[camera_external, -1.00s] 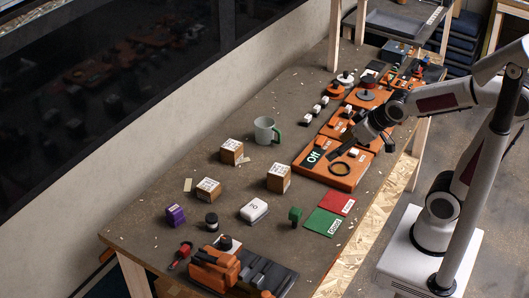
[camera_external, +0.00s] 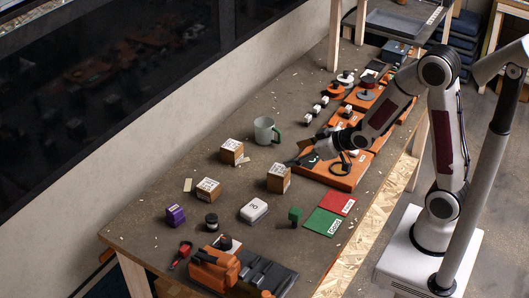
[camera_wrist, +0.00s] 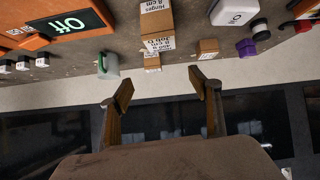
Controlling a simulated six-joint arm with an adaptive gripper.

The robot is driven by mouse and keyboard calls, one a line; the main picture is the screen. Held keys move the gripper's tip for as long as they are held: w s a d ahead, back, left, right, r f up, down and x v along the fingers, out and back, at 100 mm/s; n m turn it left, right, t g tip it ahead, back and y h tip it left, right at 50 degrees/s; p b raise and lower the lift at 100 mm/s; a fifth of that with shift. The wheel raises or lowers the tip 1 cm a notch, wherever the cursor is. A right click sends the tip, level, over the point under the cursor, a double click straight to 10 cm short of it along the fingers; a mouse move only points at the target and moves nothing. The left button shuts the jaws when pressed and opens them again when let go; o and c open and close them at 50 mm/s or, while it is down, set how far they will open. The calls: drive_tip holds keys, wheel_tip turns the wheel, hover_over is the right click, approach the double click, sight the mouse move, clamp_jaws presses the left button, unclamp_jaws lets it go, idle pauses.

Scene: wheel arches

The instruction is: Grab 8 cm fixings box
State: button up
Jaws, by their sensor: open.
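Three brown cardboard boxes with white labels stand on the bench: a near box (camera_external: 279,180), a box behind it (camera_external: 231,152) and a left box (camera_external: 207,191). In the wrist view the near box (camera_wrist: 157,22) carries print that seems to include "8 cm". The back box (camera_wrist: 152,63) and left box (camera_wrist: 208,49) are smaller there, and their print is hard to read. I cannot tell for certain which is the fixings box. My gripper (camera_external: 297,159) is open and empty above the bench, beside the near box; its spread fingers (camera_wrist: 163,89) show in the wrist view.
A grey mug with green handle (camera_external: 266,130) stands behind my gripper. The orange "Off" panel (camera_external: 343,178) lies below my arm.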

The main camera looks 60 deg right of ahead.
sight(286, 173)
drive_tip(key=shift+w+a+f+t+y, duration=0.25)
drive_tip(key=shift+w+f+t, duration=0.3)
drive_tip(key=shift+f, duration=1)
drive_tip(key=shift+w+a+f+t+y, duration=0.25)
drive_tip(key=shift+w+f, duration=0.45)
drive_tip(key=shift+f, duration=0.9)
drive_tip(key=shift+w+a+f+t+y, duration=0.15)
drive_tip(key=shift+w+f+t, duration=0.45)
drive_tip(key=shift+f, duration=0.95)
drive_tip(key=shift+w, duration=0.15)
drive_tip(key=shift+x, duration=1.2)
drive_tip(key=shift+w+d, duration=0.1)
drive_tip(key=shift+d+x, duration=0.2)
drive_tip(key=shift+x, duration=2.3)
drive_tip(key=shift+d, duration=0.1)
